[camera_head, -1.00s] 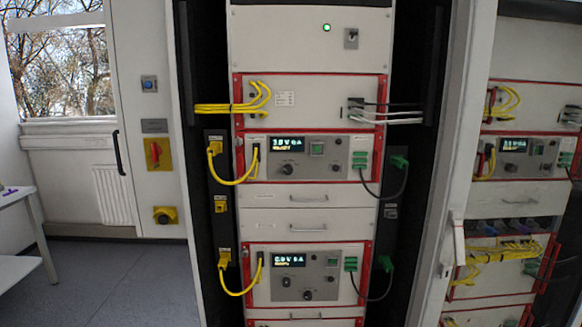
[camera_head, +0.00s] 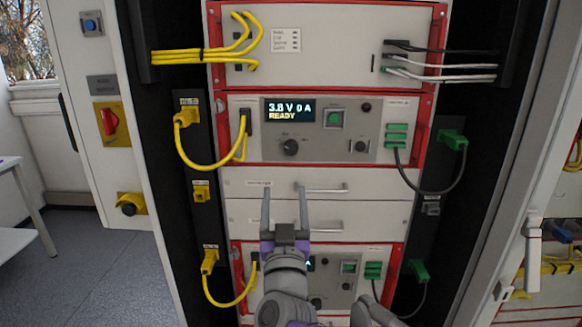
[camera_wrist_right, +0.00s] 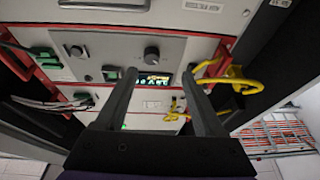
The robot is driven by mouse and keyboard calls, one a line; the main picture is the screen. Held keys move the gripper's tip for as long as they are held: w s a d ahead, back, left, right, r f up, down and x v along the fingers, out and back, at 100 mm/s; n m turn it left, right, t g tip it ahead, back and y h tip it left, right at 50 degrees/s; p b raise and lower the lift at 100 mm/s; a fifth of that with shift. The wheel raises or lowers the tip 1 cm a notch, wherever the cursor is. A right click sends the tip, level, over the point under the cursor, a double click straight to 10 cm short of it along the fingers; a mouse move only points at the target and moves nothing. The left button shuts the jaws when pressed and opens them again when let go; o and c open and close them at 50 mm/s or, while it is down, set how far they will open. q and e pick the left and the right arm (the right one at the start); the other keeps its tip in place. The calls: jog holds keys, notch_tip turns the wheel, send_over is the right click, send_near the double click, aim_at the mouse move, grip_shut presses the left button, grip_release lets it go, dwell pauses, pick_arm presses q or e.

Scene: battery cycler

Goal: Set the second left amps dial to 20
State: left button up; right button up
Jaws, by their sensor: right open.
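The left rack holds two similar cycler units. In the right wrist view a dial (camera_wrist_right: 151,54) and lit display (camera_wrist_right: 153,79) show between or beyond the fingers.
Yellow cables (camera_head: 182,152) loop at the left of the units and dark cables (camera_head: 462,172) at the right. Drawer handles (camera_head: 320,188) jut out between the units. A red switch (camera_head: 107,122) is on the left wall. A second rack stands at the right.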

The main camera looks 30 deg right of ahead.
aim_at(291, 152)
jog(key=shift+m+h, duration=0.4)
jog(key=shift+h, duration=0.2)
jog(key=x, duration=0.7)
jog(key=p+x, duration=0.1)
jog(key=x, duration=0.3)
jog(key=shift+s+d+r, duration=0.3)
jog(key=shift+d, duration=0.1)
jog(key=shift+c, duration=0.2)
jog(key=shift+g, duration=0.3)
grip_shut()
